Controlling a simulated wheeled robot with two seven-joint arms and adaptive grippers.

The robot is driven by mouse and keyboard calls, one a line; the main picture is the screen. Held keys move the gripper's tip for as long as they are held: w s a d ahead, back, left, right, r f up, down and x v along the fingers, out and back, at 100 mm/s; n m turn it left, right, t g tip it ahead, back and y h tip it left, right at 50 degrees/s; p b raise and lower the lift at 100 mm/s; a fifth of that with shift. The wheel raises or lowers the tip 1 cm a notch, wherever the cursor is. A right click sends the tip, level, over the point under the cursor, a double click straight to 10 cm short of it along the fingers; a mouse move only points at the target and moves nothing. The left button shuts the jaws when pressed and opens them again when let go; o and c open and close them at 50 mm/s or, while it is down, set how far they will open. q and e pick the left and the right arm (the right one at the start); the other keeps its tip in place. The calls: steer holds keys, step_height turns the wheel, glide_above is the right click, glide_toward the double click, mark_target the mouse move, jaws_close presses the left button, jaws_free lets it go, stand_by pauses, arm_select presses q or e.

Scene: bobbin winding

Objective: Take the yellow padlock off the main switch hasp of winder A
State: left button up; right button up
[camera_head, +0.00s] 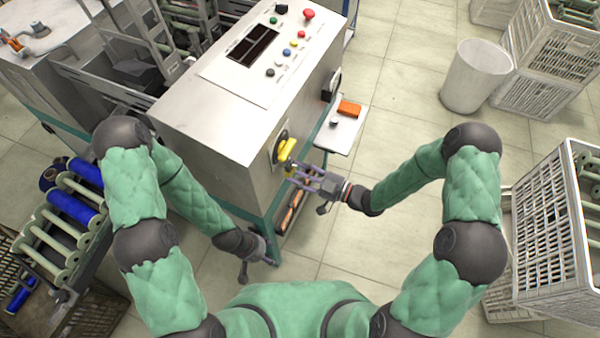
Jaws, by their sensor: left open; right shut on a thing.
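A yellow piece (287,148), which I take for the padlock, is right at the switch. My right gripper (294,170) reaches in from the right and is shut on it. The fingers hide part of it, and I cannot tell whether its shackle is through the hasp. My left gripper (258,272) is open and empty, low beside the cabinet's green leg, away from the switch.
A small side shelf (340,132) with an orange box (349,108) juts from the cabinet just beyond my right gripper. A rack of bobbins (65,215) stands at left. White crates (560,235) and a bin (476,77) stand at right; the floor between is clear.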

steer(key=shift+s+r+p, duration=0.1)
steer(key=shift+r+p, duration=0.2)
steer(key=shift+r, duration=0.1)
stand_by(0.7)
steer(key=shift+d, duration=0.15)
steer(key=shift+s+d, duration=0.3)
steer(key=shift+d, duration=0.35)
steer(key=shift+v, duration=2.05)
steer(key=shift+s, duration=0.1)
